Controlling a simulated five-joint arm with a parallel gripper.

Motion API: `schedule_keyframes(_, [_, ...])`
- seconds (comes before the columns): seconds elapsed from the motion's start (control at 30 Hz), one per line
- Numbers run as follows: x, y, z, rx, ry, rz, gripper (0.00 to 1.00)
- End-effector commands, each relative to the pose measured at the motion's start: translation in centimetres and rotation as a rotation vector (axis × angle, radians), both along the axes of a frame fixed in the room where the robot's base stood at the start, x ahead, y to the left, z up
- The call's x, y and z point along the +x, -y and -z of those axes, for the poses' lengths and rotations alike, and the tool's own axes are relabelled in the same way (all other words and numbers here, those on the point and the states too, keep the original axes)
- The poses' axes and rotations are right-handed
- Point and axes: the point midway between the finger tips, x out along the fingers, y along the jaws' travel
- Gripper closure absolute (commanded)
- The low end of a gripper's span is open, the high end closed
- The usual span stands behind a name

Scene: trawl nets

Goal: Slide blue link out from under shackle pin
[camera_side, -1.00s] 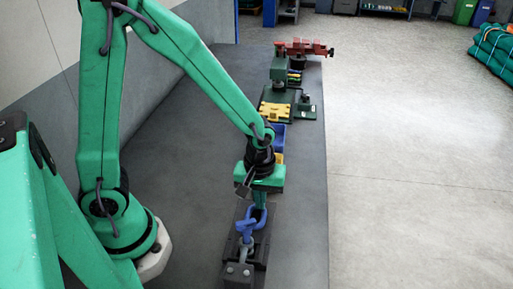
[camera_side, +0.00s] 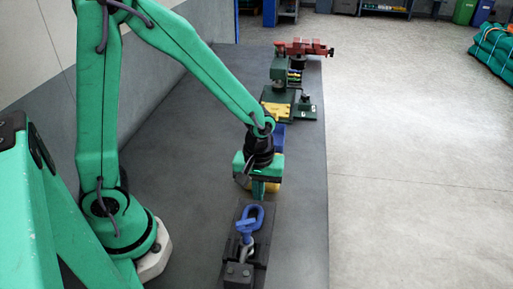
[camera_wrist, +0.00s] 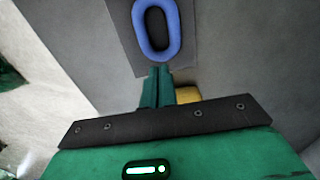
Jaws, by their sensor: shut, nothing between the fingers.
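The blue link (camera_side: 249,216) lies on a dark plate (camera_side: 263,247) near the front of the bench. In the wrist view the blue link (camera_wrist: 156,27) shows as a flat oval ring on that plate. The shackle (camera_side: 246,247) is grey metal, with a blue pin (camera_side: 246,227) across it at the link's near end. My gripper (camera_side: 258,196) is just beyond the link's far end and apart from it. In the wrist view my gripper's fingers (camera_wrist: 157,72) are together, with nothing between them.
A yellow object (camera_wrist: 188,94) lies beside my fingers, partly hidden. A blue bin (camera_side: 279,137), a green machine with a yellow part (camera_side: 275,110) and a red vise (camera_side: 303,47) stand farther back. The bench left of the plate is clear.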

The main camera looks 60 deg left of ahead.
Motion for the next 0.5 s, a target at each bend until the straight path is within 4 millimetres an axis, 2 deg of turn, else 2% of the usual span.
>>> schedule_keyframes(0.5, [5.6, -5.7, 0.0, -0.001, 0.000, -0.003, 1.00])
